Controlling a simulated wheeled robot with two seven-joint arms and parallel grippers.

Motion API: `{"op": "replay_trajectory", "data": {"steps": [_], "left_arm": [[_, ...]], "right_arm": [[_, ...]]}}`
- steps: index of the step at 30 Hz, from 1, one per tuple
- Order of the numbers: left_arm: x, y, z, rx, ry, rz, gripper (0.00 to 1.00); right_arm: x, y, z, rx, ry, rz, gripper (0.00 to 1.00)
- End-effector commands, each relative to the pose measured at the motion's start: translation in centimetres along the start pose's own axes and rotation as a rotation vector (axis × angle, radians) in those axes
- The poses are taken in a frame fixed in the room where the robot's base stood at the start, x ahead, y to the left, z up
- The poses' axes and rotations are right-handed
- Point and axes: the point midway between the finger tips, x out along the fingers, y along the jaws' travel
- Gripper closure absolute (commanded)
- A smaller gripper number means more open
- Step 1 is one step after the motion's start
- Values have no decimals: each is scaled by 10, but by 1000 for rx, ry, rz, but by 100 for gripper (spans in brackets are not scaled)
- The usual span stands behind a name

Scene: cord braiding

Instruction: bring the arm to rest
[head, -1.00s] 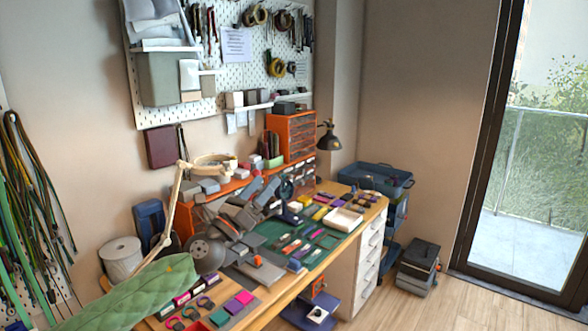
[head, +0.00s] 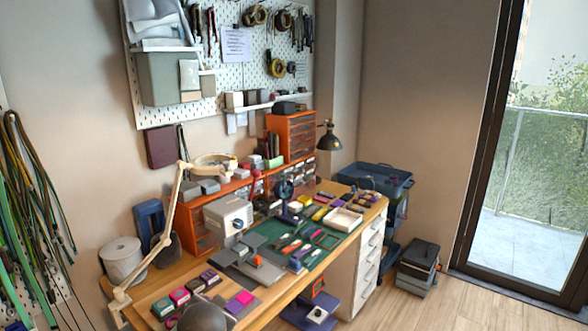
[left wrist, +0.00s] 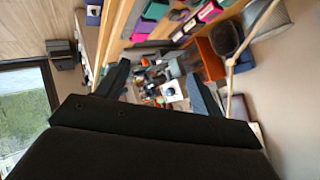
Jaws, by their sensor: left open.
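My left gripper (left wrist: 158,72) shows in the left wrist view, its two dark fingers spread wide apart. It is open, with nothing held between the fingers. The wrist view is tilted, and the cluttered workbench lies beyond the fingertips at some distance. In the head view only a grey rounded part of my arm shows at the bottom edge; the left gripper itself is out of that view. My right gripper is in neither view.
The workbench carries a green mat (head: 272,234) with small tools, a white box-shaped device (head: 228,216), an open white tray (head: 343,219) and a cream lamp arm (head: 168,222). Cords (head: 35,190) hang at the left wall.

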Motion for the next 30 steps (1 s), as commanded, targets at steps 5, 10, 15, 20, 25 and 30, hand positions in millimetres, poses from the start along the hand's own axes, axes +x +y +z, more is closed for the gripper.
{"op": "replay_trajectory", "data": {"steps": [5, 10, 15, 20, 25, 30], "left_arm": [[-5, 47, 58, -74, -104, 154, 34], [-13, 83, 106, -143, -174, 253, 34], [-22, 112, 158, -208, -258, 312, 34], [-34, 141, 209, -261, -349, 354, 34], [-52, 175, 266, -305, -454, 399, 34], [-78, 212, 316, -330, -553, 448, 34]], "right_arm": [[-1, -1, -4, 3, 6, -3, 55], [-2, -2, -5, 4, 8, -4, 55], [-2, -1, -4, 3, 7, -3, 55], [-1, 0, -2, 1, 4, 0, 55], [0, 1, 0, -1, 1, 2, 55], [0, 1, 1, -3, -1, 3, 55]]}}
